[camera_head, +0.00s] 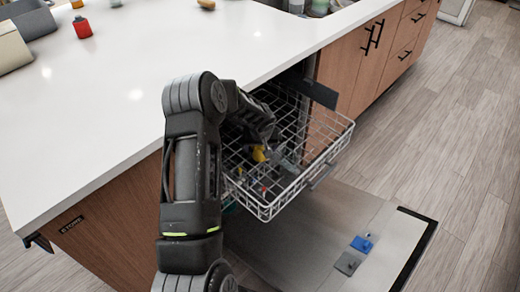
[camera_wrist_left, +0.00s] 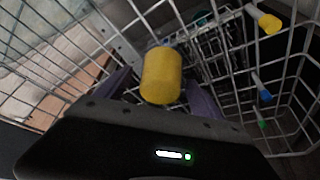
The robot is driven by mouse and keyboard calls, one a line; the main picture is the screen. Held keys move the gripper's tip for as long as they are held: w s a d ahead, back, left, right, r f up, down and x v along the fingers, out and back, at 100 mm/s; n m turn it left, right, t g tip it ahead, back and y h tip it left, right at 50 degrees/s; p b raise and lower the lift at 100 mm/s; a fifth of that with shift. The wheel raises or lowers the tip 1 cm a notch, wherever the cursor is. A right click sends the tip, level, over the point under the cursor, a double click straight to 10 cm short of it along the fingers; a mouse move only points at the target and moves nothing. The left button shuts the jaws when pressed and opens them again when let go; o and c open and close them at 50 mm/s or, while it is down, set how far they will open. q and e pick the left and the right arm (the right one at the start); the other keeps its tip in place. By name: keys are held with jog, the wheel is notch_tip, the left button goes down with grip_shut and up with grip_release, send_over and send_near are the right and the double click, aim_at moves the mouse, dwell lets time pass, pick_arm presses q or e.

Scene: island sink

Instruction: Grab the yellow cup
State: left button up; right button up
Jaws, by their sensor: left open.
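The yellow cup (camera_wrist_left: 161,76) is in the dishwasher's wire rack. In the left wrist view it lies between the two dark fingers of my left gripper (camera_wrist_left: 160,92), which is open, with a finger on each side. I cannot tell whether the fingers touch it. In the head view a small yellow patch of the cup (camera_head: 259,154) shows beside my left gripper (camera_head: 270,150), which reaches down into the rack; most of the cup is hidden there. My right gripper is not in view.
The wire rack (camera_head: 264,211) is pulled out above the open dishwasher door (camera_head: 375,222). A yellow-tipped item (camera_wrist_left: 268,22) and a blue-tipped item (camera_wrist_left: 262,91) are in the rack. The white countertop (camera_head: 120,110) edge runs beside my left arm. Floor on the right is clear.

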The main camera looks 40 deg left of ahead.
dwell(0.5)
pick_arm(q)
jog(key=c, duration=1.5)
